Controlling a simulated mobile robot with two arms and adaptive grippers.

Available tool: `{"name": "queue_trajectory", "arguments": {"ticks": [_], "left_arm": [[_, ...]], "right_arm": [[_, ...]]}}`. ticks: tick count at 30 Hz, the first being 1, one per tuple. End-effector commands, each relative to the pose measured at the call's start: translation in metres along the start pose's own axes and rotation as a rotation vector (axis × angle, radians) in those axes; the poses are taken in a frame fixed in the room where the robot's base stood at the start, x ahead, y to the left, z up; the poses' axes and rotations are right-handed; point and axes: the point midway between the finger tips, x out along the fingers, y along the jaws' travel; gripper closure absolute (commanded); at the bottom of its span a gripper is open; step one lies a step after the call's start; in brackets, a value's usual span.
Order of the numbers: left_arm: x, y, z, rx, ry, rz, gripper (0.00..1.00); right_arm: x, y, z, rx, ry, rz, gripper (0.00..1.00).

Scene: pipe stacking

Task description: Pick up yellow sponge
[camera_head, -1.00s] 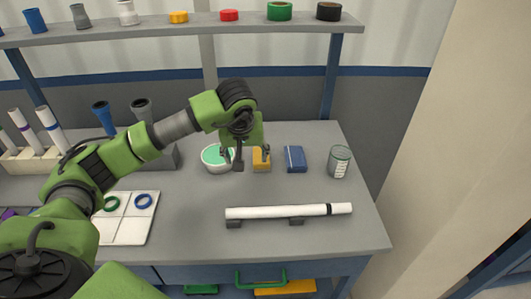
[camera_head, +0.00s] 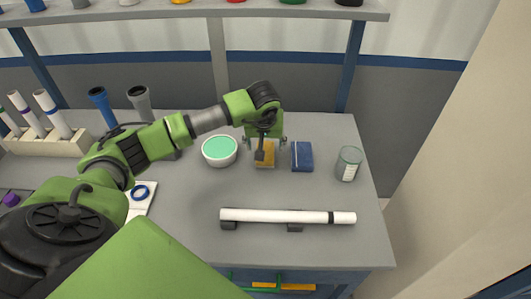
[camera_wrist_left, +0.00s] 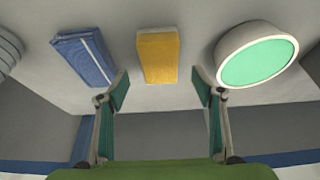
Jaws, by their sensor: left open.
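The yellow sponge (camera_head: 268,159) lies on the table between the white bowl with green contents (camera_head: 220,150) and the blue sponge-like block (camera_head: 302,156). My left gripper (camera_head: 266,143) is over the yellow sponge in the head view and hides part of it. In the left wrist view the yellow sponge (camera_wrist_left: 158,55) shows whole, in line with the gap between the fingers of my left gripper (camera_wrist_left: 160,89). The fingers are wide apart, with nothing between them. The sponge lies beyond the fingertips. My right gripper is not in view.
The blue block (camera_wrist_left: 84,58) and the bowl (camera_wrist_left: 257,58) flank the sponge closely in the wrist view. A glass jar (camera_head: 348,164) stands at the right. A white pipe (camera_head: 280,216) lies on dark supports in front. A shelf (camera_head: 200,10) spans the back.

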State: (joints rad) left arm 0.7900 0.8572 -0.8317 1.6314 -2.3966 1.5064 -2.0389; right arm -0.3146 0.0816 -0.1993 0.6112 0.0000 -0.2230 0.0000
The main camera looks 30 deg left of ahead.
Motion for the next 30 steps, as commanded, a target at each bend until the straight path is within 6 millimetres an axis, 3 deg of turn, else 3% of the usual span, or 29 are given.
{"name": "queue_trajectory", "arguments": {"ticks": [8, 14, 22, 27, 30], "left_arm": [[0.026, 0.0, 0.008, -0.001, -0.005, -0.001, 0.39], [0.051, 0.0, 0.009, -0.002, -0.001, 0.0, 0.39], [0.055, 0.0, 0.008, 0.0, 0.001, 0.0, 0.39], [0.055, 0.0, 0.008, -0.001, 0.001, 0.0, 0.77], [0.055, 0.0, 0.008, -0.001, 0.001, 0.0, 0.77]], "right_arm": [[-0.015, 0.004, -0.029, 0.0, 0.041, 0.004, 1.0], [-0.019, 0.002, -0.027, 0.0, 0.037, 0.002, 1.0], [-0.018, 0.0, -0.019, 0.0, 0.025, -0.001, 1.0], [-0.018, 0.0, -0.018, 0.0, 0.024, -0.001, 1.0], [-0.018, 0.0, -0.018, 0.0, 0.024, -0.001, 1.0]]}}
